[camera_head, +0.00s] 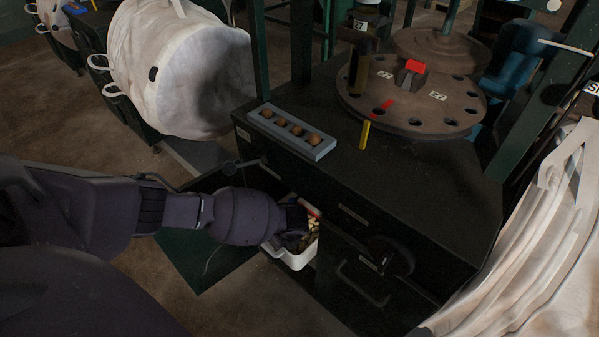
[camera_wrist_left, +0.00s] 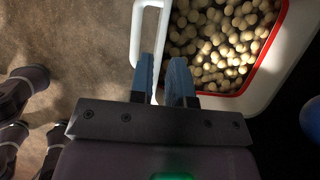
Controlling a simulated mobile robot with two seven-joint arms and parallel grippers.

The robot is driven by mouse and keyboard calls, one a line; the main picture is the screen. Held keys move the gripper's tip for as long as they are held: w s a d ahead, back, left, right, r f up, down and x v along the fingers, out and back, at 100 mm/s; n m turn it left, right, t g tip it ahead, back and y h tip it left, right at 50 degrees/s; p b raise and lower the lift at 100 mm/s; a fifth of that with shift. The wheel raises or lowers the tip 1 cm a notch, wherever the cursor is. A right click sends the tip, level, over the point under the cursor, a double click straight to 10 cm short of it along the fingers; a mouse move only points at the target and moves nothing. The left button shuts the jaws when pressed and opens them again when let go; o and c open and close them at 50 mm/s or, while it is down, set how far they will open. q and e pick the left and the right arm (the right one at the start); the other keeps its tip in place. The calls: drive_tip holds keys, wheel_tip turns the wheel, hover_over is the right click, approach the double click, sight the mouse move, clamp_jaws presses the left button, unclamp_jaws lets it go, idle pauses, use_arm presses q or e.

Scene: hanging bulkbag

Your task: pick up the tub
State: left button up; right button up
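The tub (camera_head: 297,261) is white and sits in the open compartment at the front of the dark cabinet. In the left wrist view the tub (camera_wrist_left: 281,62) has a red inner edge, many small beige balls inside and a white loop handle on its left side. My left gripper (camera_wrist_left: 164,75) has two blue fingers spread apart, one on each side of the tub's white side wall by the handle. Contact with the wall cannot be told. In the head view my left gripper (camera_head: 296,224) reaches down over the tub and hides part of it. My right gripper is not in view.
The cabinet top (camera_head: 405,195) carries a grey tray (camera_head: 291,132) with several brown balls and a round turntable (camera_head: 415,98). A door handle (camera_head: 362,284) is right of the tub. White bulk bags (camera_head: 170,75) are at upper left and lower right.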

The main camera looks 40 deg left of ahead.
use_arm(q)
drive_tip(key=b+x, duration=0.2)
drive_tip(key=x, duration=0.3)
drive_tip(key=shift+a+f+b, duration=0.25)
drive_tip(key=shift+f+b, duration=0.1)
drive_tip(key=shift+b, duration=0.05)
drive_tip(key=shift+w, duration=0.15)
drive_tip(key=shift+r, duration=0.1)
clamp_jaws()
idle(0.8)
